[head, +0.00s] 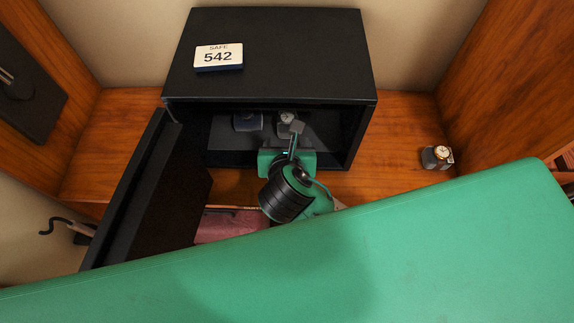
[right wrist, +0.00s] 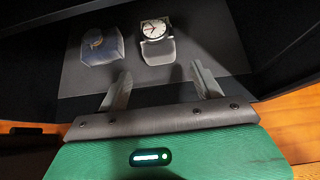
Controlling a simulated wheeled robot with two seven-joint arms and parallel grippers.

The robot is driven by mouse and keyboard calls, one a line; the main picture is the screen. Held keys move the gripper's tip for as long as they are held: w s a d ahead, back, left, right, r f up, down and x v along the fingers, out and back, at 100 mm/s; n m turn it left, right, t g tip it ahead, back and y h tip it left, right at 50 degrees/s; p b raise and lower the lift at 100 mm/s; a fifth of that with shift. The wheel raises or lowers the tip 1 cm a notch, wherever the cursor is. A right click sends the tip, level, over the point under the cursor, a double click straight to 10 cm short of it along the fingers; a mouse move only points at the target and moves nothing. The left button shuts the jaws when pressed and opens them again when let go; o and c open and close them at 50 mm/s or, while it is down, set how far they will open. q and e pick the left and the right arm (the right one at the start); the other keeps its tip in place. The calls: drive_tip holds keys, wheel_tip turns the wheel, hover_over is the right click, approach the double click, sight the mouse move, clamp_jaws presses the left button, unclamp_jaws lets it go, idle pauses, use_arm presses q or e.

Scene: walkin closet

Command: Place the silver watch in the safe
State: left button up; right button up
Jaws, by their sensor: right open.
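The black safe (head: 270,50) stands on the wooden shelf with its door (head: 135,190) swung open to the left. The silver watch (head: 286,118) is inside on the grey floor panel. In the right wrist view the watch (right wrist: 156,28) shows a white dial facing up and a grey band below it. My right gripper (head: 291,132) reaches into the safe's opening. In the right wrist view its two fingers (right wrist: 160,82) are spread, with nothing between them, and the watch lies just beyond the tips. My left gripper is not in view.
A dark blue item (head: 247,121) lies left of the watch inside the safe, also seen in the right wrist view (right wrist: 102,46). A gold-coloured watch (head: 438,157) sits on the shelf right of the safe. The safe's side walls and open door bound my right arm.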

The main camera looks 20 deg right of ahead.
drive_tip(key=shift+s+a+b, duration=0.15)
drive_tip(key=shift+s+a, duration=0.05)
drive_tip(key=shift+s, duration=0.55)
drive_tip(key=shift+s+a+b, duration=0.15)
drive_tip(key=shift+s+a, duration=0.05)
drive_tip(key=shift+s, duration=0.55)
drive_tip(key=shift+s+a+b, duration=0.15)
drive_tip(key=shift+s+a, duration=0.05)
drive_tip(key=shift+s, duration=0.55)
